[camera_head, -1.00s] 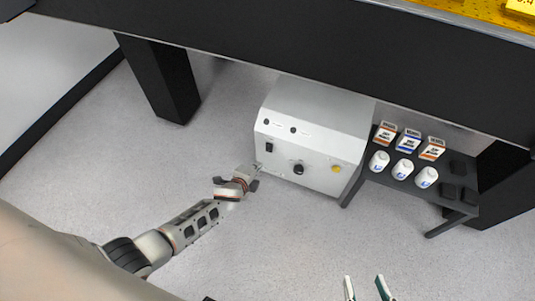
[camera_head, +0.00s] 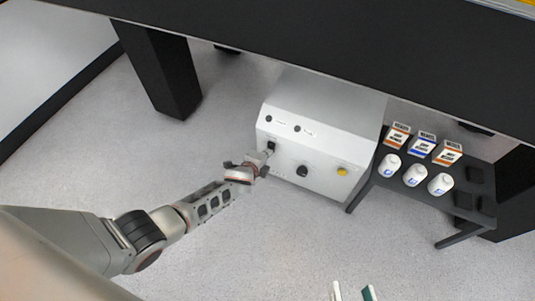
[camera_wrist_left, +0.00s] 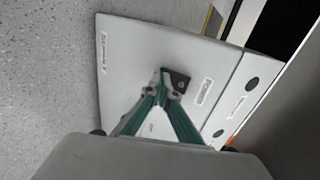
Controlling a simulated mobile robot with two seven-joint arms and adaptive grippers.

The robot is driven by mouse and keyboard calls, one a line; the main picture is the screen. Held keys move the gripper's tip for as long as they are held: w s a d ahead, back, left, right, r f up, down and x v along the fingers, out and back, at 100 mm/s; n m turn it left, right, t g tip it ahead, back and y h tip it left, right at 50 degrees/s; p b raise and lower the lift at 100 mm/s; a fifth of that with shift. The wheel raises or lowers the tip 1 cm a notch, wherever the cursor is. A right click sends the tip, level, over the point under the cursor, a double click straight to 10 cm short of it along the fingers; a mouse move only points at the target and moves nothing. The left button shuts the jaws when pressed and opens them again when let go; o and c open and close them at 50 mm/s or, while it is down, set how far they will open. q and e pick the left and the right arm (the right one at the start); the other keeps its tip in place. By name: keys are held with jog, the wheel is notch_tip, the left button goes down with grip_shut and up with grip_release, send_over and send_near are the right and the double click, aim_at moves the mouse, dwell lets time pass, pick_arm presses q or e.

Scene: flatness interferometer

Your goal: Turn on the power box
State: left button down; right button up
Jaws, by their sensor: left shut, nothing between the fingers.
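The power box (camera_head: 318,150) is a light grey cabinet on the floor under the dark table. Its front carries a black switch (camera_head: 271,146) at the left, a black knob (camera_head: 302,171) and a yellow button (camera_head: 342,171). My left gripper (camera_head: 267,153) is shut and empty, with its tips at the switch. In the left wrist view the tips (camera_wrist_left: 163,88) meet at the black switch (camera_wrist_left: 179,79), beside a printed label. They look in contact, but I cannot tell for sure. The switch position is unclear. My right gripper (camera_head: 353,291) shows two separated fingertips at the bottom edge.
A small black stand (camera_head: 409,188) right of the box holds several white bottles and small labelled boxes. The dark table (camera_head: 300,55) overhangs the box, with a thick leg (camera_head: 160,70) at left. The floor (camera_head: 270,240) in front is clear.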

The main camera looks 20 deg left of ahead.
jog(key=shift+f, duration=0.15)
pick_arm(q)
jog(key=shift+w+f, duration=0.15)
jog(key=shift+w, duration=0.1)
pick_arm(e)
jog(key=shift+s+a, duration=0.15)
